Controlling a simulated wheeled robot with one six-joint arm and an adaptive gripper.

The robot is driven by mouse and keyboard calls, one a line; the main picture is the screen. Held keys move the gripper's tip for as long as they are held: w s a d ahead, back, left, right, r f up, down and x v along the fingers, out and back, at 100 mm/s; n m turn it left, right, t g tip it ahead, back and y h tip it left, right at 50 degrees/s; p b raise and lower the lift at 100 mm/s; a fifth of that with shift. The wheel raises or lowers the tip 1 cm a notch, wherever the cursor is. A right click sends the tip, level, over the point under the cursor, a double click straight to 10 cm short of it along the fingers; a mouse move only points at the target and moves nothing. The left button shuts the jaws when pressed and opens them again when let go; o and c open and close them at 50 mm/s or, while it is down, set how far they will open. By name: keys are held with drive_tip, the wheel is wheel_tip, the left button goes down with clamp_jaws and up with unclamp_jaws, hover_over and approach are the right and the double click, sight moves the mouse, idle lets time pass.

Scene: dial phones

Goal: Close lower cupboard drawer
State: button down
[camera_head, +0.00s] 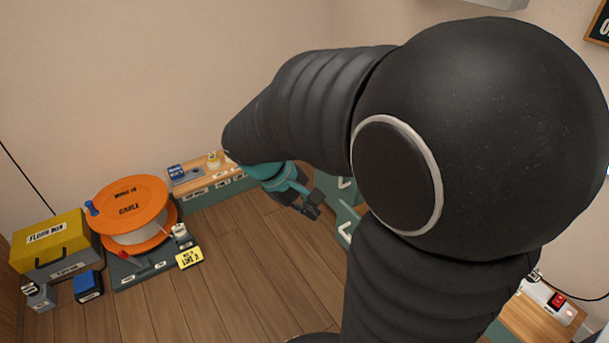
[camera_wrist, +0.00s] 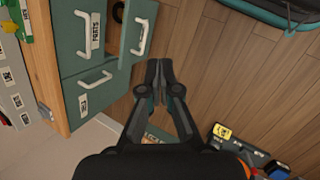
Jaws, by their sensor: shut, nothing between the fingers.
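The cupboard's teal drawer fronts stand at the upper left of the wrist view, turned on their side, with the wooden top to the left. The lower drawer (camera_wrist: 130,22) has a white handle and appears pulled out, with a dark gap beside its front. A drawer labelled PARTS (camera_wrist: 70,32) and another labelled drawer (camera_wrist: 74,88) are beside it. My gripper (camera_wrist: 158,66) is shut and empty, just off the lower drawer's handle, with no visible contact. In the head view my gripper (camera_head: 312,210) is beside teal fronts partly hidden by my arm.
An orange cable reel (camera_head: 130,200), a yellow box (camera_head: 50,240) and a low wooden-topped unit (camera_head: 205,180) line the wall at left. Wooden floor (camera_head: 240,250) between them and my arm is clear. A dark case (camera_wrist: 270,12) lies at the wrist view's upper right.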

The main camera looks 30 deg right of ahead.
drive_tip(key=w+d+f+n+t+h, duration=0.1)
drive_tip(key=w+d+f+n+h, duration=0.3)
drive_tip(key=f, duration=0.6)
drive_tip(key=w+d+f+n+t+h, duration=0.1)
drive_tip(key=w+f+n+h, duration=0.4)
drive_tip(key=f, duration=0.5)
drive_tip(key=w+d+f+n+t+h, duration=0.1)
drive_tip(key=w+d+f+n+h, duration=0.2)
drive_tip(key=w+f+n, duration=0.55)
drive_tip(key=d+f+m+p, duration=0.1)
drive_tip(key=d+f+m, duration=0.1)
drive_tip(key=d, duration=1.2)
drive_tip(key=shift+s, duration=0.45)
drive_tip(key=shift+w+d, duration=0.1)
